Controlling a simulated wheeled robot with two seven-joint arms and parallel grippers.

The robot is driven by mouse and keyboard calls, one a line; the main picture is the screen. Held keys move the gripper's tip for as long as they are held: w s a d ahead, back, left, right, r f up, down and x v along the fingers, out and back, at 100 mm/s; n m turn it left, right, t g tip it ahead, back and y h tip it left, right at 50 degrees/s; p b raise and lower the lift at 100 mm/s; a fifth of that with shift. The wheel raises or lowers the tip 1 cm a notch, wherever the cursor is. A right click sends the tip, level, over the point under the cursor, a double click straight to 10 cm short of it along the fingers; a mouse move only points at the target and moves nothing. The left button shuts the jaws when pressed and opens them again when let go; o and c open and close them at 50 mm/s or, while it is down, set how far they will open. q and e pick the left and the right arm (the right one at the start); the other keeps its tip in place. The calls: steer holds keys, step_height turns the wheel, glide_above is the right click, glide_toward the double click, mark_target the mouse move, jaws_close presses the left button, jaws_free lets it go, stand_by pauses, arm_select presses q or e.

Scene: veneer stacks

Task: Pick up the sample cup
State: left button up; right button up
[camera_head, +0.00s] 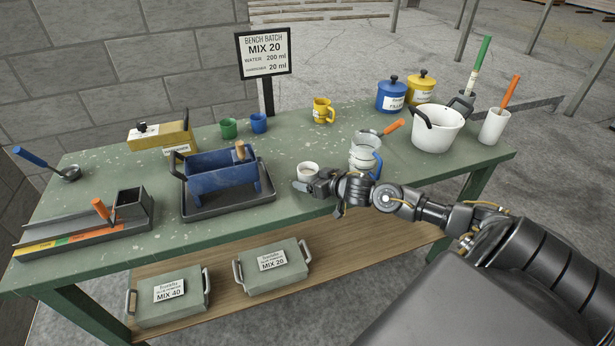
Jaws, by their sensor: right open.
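A small white cup (307,170) stands upright near the front edge of the green bench, at the middle of the view. It appears to be the sample cup, though I can read no label on it. My right gripper (311,188) reaches in from the right, just in front of the cup. Its jaws are open and overlap the cup's lower part in the picture; I cannot tell whether they touch it. The gripper hides the cup's base. My left gripper is out of view.
A clear jug (362,158) with a blue handle stands close to my right wrist. A blue mould in a black tray (225,210) lies left. Green (228,129) and blue (258,123) cups, a yellow mug (322,110) and a white bucket (436,130) stand farther back. The middle bench is partly clear.

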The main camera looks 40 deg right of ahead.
steer(key=c, duration=1.1)
steer(key=shift+w+r, duration=0.1)
steer(key=shift+r, duration=0.05)
steer(key=shift+r, duration=1.15)
steer(key=shift+s+d+r+p, duration=0.35)
steer(key=shift+s+d+r, duration=0.45)
steer(key=shift+s+r, duration=1.15)
steer(key=shift+s+d+r+p, duration=0.35)
steer(key=shift+s+d+r, duration=0.4)
steer(key=shift+s+r, duration=1.2)
steer(key=shift+s+d+r+p, duration=0.35)
steer(key=shift+s+d+r, duration=0.7)
steer(key=shift+s, duration=1.55)
steer(key=shift+s+a+r, duration=0.1)
steer(key=shift+a+r, duration=0.1)
steer(key=shift+a, duration=0.05)
